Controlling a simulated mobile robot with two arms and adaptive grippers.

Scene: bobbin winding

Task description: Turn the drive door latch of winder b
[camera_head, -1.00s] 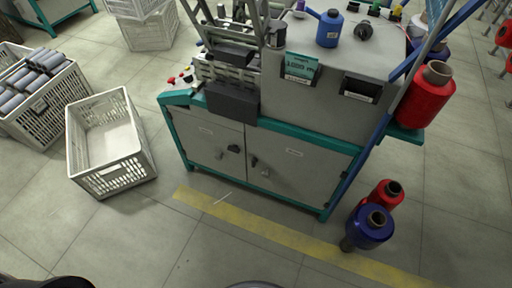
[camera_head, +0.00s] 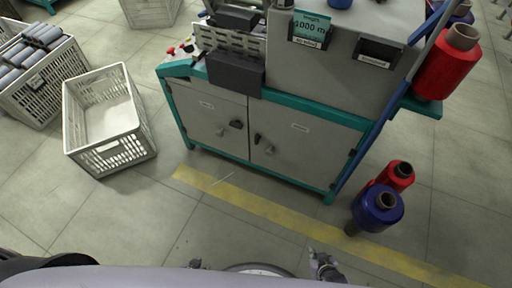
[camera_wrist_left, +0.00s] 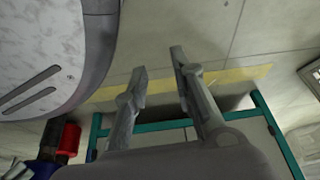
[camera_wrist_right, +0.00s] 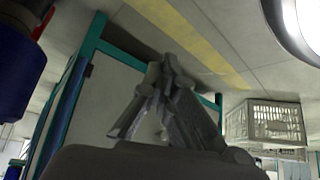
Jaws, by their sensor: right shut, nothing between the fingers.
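The winder (camera_head: 305,85) is a grey cabinet with teal edges. Two grey doors fill its lower front, a left door (camera_head: 208,115) and a right door (camera_head: 295,145). A dark latch (camera_head: 237,124) sits on the left door and another latch (camera_head: 257,138) on the right door; the door labels are too small to read. My left gripper (camera_head: 195,264) is at the bottom edge, well short of the doors; its fingers are apart and empty in the left wrist view (camera_wrist_left: 160,65). My right gripper (camera_head: 322,262) is also short of the doors; its fingers meet in the right wrist view (camera_wrist_right: 163,65).
A white crate (camera_head: 72,135) stands on the floor left of the winder. Behind it is a crate (camera_head: 40,95) of grey bobbins. Red (camera_head: 398,172) and blue (camera_head: 378,206) spools stand at the winder's right foot. The floor before the doors, with a yellow stripe (camera_head: 265,208), is clear.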

